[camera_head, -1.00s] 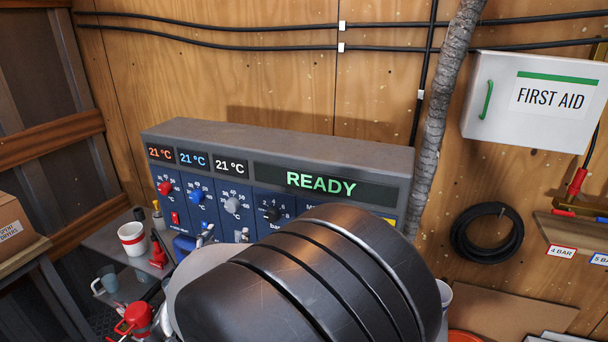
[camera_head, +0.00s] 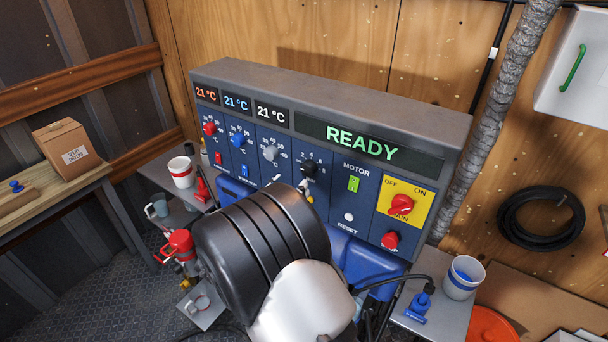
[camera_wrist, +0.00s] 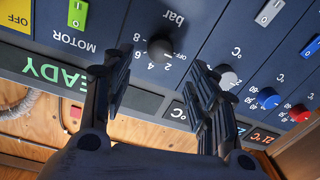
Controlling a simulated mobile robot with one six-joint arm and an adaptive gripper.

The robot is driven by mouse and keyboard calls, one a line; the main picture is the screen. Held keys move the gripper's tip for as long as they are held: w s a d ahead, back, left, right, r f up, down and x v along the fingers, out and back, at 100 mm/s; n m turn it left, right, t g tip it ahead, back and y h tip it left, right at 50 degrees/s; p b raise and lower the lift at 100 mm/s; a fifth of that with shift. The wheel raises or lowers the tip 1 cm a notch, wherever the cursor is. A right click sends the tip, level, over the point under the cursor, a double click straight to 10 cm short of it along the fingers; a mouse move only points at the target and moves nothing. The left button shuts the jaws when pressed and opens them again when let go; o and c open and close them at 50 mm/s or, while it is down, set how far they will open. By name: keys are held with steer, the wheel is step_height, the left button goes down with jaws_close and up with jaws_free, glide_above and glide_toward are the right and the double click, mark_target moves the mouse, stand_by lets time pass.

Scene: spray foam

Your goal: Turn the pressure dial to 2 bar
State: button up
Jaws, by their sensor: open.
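The pressure dial is a black round knob (camera_head: 309,169) on the blue panel, under the READY display. It also shows in the wrist view (camera_wrist: 160,48), upside down, with the bar marks OFF, 2, 4, 6 and 8 around it. I cannot read clearly which mark its pointer faces. My gripper (camera_wrist: 160,70) is open in the wrist view. Its two black fingers stand apart on either side of the dial's line, with the knob visible beyond the gap, apparently untouched. In the head view my arm hides most of the gripper just below the dial.
Red (camera_head: 210,128), blue (camera_head: 238,140) and grey (camera_head: 270,153) temperature knobs sit left of the dial. A green motor switch (camera_head: 353,184), white reset button (camera_head: 348,216) and red main switch (camera_head: 401,205) sit right of it. Hoses and cables run below the panel.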

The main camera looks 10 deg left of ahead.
mark_target(306, 171)
steer(key=x, duration=0.7)
steer(key=shift+w+d, duration=0.15)
steer(key=shift+w, duration=0.25)
steer(key=shift+c, duration=0.3)
steer(key=c, duration=1)
steer(key=shift+b, duration=0.3)
steer(key=shift+m, duration=0.3)
steer(key=m+b, duration=0.4)
steer(key=b, duration=0.1)
steer(key=shift+f, duration=0.25)
steer(key=m+b, duration=0.4)
steer(key=shift+r, duration=0.1)
steer(key=shift+m, duration=0.4)
